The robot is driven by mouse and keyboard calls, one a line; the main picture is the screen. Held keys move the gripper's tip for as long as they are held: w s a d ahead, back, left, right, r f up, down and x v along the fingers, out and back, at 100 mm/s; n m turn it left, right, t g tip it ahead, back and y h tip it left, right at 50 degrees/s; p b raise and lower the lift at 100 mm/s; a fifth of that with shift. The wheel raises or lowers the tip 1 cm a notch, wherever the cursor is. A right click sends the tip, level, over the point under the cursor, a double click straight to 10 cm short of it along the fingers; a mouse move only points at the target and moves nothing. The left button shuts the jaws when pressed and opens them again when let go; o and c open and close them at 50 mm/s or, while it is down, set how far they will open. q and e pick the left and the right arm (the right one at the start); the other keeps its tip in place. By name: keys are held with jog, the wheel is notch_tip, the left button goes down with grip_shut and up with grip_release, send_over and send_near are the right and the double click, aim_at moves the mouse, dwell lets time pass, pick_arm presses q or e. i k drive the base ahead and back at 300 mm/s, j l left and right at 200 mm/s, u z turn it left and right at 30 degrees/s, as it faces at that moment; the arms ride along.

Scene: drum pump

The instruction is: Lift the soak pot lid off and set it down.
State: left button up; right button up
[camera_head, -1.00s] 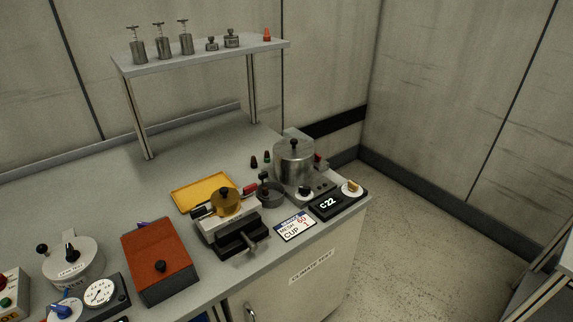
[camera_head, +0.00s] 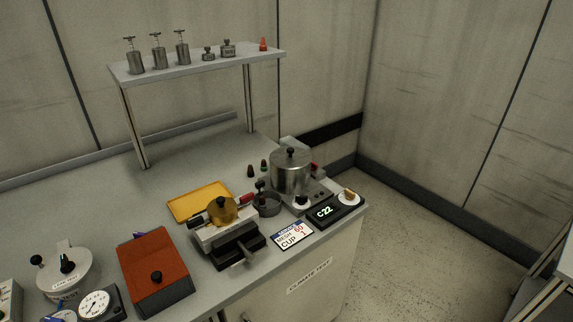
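The soak pot (camera_head: 289,178) is a round metal pot on a grey unit at the right end of the bench. Its lid (camera_head: 291,158) is on top, flat and seated, with a black knob in the middle. Neither of my grippers shows in the head view, so nothing is seen touching the lid or the pot.
A display reading C22 (camera_head: 324,212) and a sign (camera_head: 292,235) stand in front of the pot. A yellow tray (camera_head: 183,205), a vise-like device (camera_head: 228,240) and a red box (camera_head: 157,270) lie to the left. The bench under the shelf (camera_head: 200,66) has clear room.

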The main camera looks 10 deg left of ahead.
aim_at(288, 162)
jog(key=i+l+u, duration=0.1)
jog(key=i+l, duration=0.15)
jog(key=i+l+u, duration=0.15)
jog(key=l, duration=0.25)
jog(key=i+l+u, duration=0.1)
jog(key=i+l, duration=0.15)
jog(key=l, duration=0.1)
